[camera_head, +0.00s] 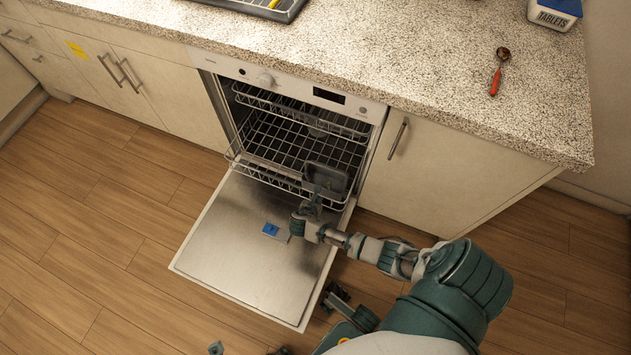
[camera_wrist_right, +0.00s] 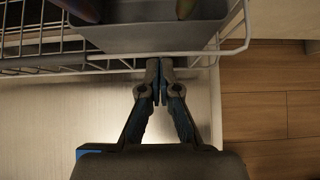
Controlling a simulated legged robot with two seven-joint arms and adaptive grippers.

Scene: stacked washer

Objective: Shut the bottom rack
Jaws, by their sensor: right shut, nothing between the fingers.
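The bottom rack (camera_head: 283,145) is a wire rack in the open dishwasher, and its front part sticks out over the lowered door (camera_head: 250,240). A grey cutlery basket (camera_head: 327,178) sits at its front right; it also shows in the right wrist view (camera_wrist_right: 150,38). My right gripper (camera_head: 312,203) is at the rack's front, by the basket. In the right wrist view its closed, empty fingertips (camera_wrist_right: 160,68) are at the rack's front wire (camera_wrist_right: 120,66); I cannot tell whether they touch it. My left gripper is not clearly seen.
The upper rack (camera_head: 300,108) is inside the dishwasher. Above is a speckled counter (camera_head: 420,70) with a red-handled spoon (camera_head: 498,73). Cabinets stand on both sides. The wooden floor (camera_head: 90,240) left of the door is clear.

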